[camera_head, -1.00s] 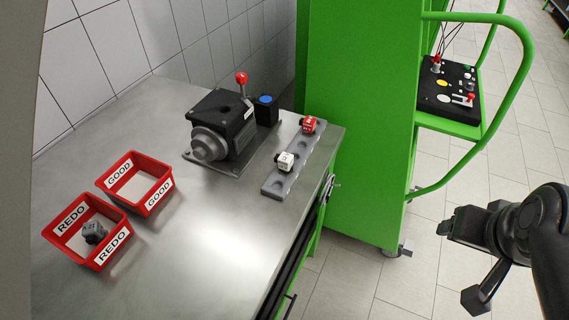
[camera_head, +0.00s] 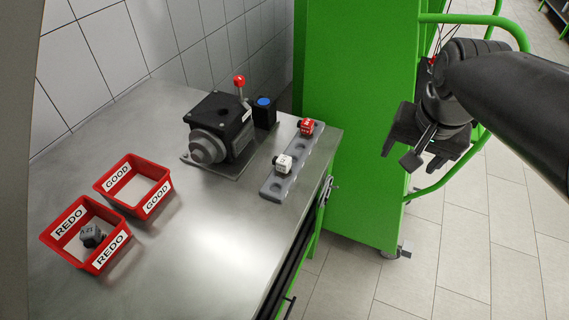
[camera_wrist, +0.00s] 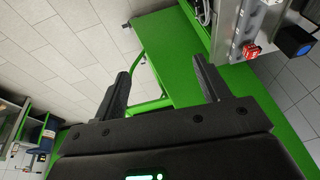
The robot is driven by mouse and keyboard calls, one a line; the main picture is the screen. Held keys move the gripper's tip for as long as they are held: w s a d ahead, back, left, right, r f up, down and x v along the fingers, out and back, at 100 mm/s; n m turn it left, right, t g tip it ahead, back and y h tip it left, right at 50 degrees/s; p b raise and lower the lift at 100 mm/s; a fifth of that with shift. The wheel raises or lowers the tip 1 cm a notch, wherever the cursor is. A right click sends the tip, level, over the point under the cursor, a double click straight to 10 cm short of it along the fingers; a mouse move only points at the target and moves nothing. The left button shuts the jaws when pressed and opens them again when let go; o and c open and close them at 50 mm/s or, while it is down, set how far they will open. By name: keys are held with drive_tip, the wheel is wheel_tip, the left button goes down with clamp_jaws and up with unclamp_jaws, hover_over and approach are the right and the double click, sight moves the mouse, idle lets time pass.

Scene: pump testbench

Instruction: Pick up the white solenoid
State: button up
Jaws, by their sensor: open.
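The white solenoid (camera_head: 283,163) sits on the grey holder strip (camera_head: 271,189) near the right edge of the metal table. A red solenoid (camera_head: 306,127) sits at the far end of the same strip. It also shows in the wrist view (camera_wrist: 251,50). I cannot make out the white solenoid in the wrist view. My gripper (camera_head: 394,157) is in the air to the right of the table, in front of the green cabinet. It is apart from the solenoids. In the wrist view its two fingers (camera_wrist: 165,84) are spread with nothing between them.
A black test device with a red-knobbed lever (camera_head: 222,130) and a blue button (camera_head: 264,104) stand behind the strip. Red bins marked GOOD (camera_head: 157,198) and REDO (camera_head: 68,220) stand left; REDO holds a grey solenoid (camera_head: 92,236). The green cabinet (camera_head: 350,100) borders the table.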

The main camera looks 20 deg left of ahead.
drive_tip(key=w+a+f+g, duration=0.1)
drive_tip(key=a+f, duration=0.1)
drive_tip(key=a, duration=0.7)
drive_tip(key=w+a+f+g, duration=0.1)
drive_tip(key=w+a+f, duration=0.1)
drive_tip(key=a, duration=0.7)
drive_tip(key=w+a+f+g, duration=0.1)
drive_tip(key=a+f, duration=0.3)
drive_tip(key=a, duration=0.5)
drive_tip(key=shift+w+a+h, duration=0.25)
drive_tip(key=shift+w+h, duration=0.15)
drive_tip(key=shift+w, duration=0.1)
hover_over(281, 158)
drive_tip(key=f, duration=0.4)
drive_tip(key=shift+d+f, duration=0.3)
drive_tip(key=shift+f, duration=0.05)
drive_tip(key=shift+a+f, duration=0.15)
drive_tip(key=shift+f, duration=1.4)
drive_tip(key=shift+a+f, duration=0.1)
drive_tip(key=shift+f, duration=1.45)
drive_tip(key=shift+c, duration=0.2)
drive_tip(key=c, duration=0.9)
